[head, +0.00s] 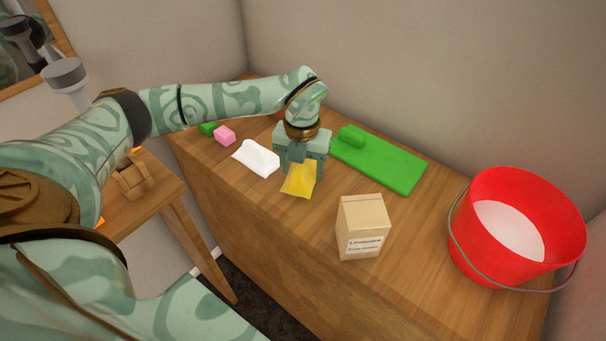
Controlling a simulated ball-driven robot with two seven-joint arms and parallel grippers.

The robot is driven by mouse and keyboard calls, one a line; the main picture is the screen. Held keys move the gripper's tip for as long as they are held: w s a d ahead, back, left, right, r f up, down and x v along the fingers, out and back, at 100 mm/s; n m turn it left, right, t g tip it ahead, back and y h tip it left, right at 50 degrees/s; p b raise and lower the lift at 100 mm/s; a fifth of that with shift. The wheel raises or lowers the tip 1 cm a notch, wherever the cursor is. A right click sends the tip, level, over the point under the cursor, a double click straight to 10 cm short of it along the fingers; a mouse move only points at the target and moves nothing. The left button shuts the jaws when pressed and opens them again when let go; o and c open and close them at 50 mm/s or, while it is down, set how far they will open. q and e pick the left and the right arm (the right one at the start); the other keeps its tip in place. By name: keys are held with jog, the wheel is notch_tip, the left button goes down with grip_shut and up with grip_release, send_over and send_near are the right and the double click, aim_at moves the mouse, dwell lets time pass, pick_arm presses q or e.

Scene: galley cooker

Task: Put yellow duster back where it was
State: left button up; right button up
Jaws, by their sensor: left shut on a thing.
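The yellow duster (299,180) is a small yellow cloth at the middle of the wooden counter. My left gripper (298,163) reaches down over it and is shut on its upper edge. The cloth hangs or lies below the fingers; I cannot tell whether its lower edge touches the counter. My right gripper is not in view.
A white cloth (257,158) lies just left of the duster, with pink (224,135) and green (208,129) blocks beyond. A green mat (390,166) bears a green block (351,136). A labelled box (362,227) and red bucket (516,225) stand right. The wooden counter (280,224) is clear in front.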

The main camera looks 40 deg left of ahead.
pick_arm(q)
notch_tip(320, 180, down, 2)
jog(key=shift+f, duration=0.2)
jog(key=shift+r, duration=0.1)
jog(key=o, duration=0.9)
jog(key=shift+o, duration=0.2)
notch_tip(320, 180, up, 12)
jog(key=p, duration=0.3)
